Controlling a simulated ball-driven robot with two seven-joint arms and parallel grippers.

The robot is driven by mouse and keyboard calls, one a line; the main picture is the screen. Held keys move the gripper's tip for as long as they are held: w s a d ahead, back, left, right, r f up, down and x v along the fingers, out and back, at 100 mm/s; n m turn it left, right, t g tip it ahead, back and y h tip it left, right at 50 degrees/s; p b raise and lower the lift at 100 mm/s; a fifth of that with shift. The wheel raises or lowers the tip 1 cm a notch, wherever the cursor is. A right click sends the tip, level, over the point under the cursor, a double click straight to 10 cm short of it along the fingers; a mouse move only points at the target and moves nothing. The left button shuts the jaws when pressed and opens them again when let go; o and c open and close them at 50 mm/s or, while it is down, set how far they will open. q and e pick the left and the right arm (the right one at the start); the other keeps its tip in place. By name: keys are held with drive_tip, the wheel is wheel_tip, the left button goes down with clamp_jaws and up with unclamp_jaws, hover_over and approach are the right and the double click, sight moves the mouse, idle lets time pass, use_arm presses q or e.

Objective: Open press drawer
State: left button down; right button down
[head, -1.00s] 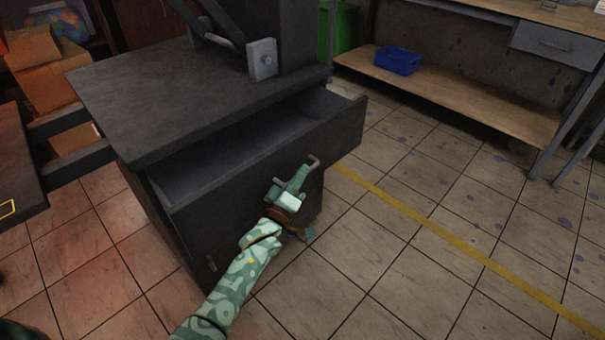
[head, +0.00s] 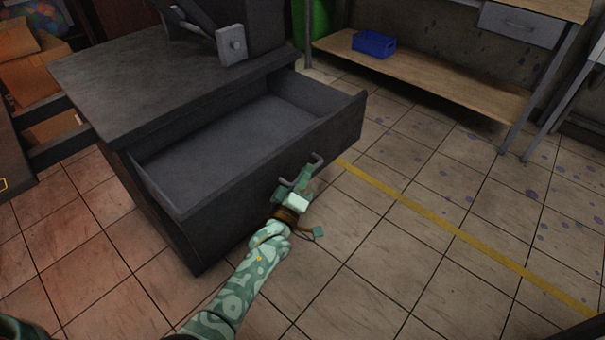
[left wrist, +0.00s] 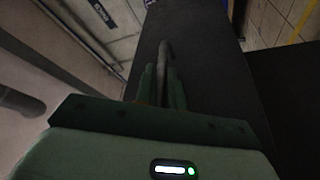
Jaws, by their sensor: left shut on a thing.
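The dark grey press (head: 150,70) stands at the upper left of the head view. Its wide drawer (head: 235,135) is pulled out, and its bare inside floor shows. The drawer's front panel (head: 225,205) faces the lower right, with a grey bar handle (head: 303,170) on it. My left gripper (head: 305,178) is shut on the handle at the front panel. In the left wrist view the handle (left wrist: 165,55) runs between the two green fingers (left wrist: 162,85). The fingers hide part of the handle. My right gripper is not in view.
Tiled floor (head: 420,240) with a yellow line (head: 450,225) lies clear in front and to the right of the drawer. A workbench with a wooden lower shelf (head: 430,80) holds a blue crate (head: 373,44). Cardboard boxes (head: 30,65) sit at the far left.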

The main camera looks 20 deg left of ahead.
use_arm(q)
drive_tip(key=shift+f, duration=0.2)
drive_tip(key=c, duration=1.5)
unclamp_jaws()
drive_tip(key=shift+a, duration=0.1)
drive_tip(key=shift+r, duration=0.1)
